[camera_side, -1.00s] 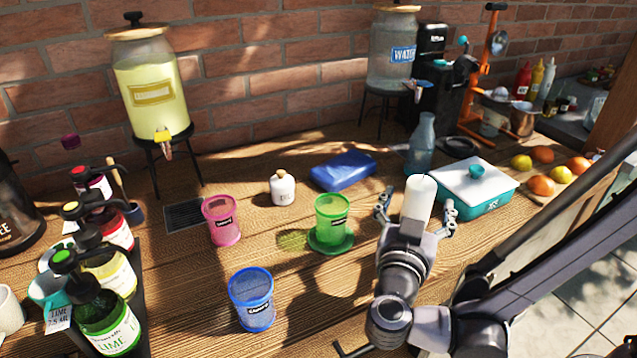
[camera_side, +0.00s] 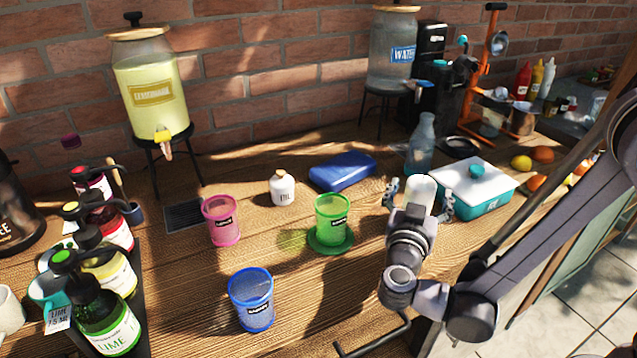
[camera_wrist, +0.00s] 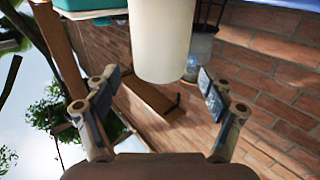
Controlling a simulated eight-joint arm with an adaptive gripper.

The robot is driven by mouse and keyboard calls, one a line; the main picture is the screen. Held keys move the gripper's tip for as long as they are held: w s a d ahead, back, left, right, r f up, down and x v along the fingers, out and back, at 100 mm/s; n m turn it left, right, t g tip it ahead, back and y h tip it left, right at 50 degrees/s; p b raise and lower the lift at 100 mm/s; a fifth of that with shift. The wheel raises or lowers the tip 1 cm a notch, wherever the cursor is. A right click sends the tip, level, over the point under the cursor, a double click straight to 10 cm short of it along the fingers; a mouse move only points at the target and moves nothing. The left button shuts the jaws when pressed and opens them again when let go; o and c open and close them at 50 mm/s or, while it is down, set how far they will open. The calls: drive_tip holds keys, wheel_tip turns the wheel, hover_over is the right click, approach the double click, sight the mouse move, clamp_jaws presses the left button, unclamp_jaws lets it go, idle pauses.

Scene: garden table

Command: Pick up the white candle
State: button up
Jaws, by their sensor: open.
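The white candle (camera_side: 421,192) is a plain pale cylinder standing upright toward the right of the table in the side view. My gripper (camera_side: 420,198) is open, with one finger on each side of the candle. In the wrist view the candle (camera_wrist: 161,40) fills the upper middle, and the open fingers of my gripper (camera_wrist: 158,98) stand to its left and right with visible gaps. The candle's lower part is hidden behind my gripper in the side view.
A white and teal box (camera_side: 490,203) stands close to the right of the candle. A blue-grey bottle (camera_side: 421,145) is behind it, and a blue case (camera_side: 342,171) lies to the left. A green cup (camera_side: 332,218) stands on a green saucer.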

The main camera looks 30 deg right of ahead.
sight(422, 184)
drive_tip(key=shift+x, duration=1.65)
drive_tip(key=c, duration=1.4)
drive_tip(key=shift+c, duration=0.3)
drive_tip(key=shift+r, duration=0.15)
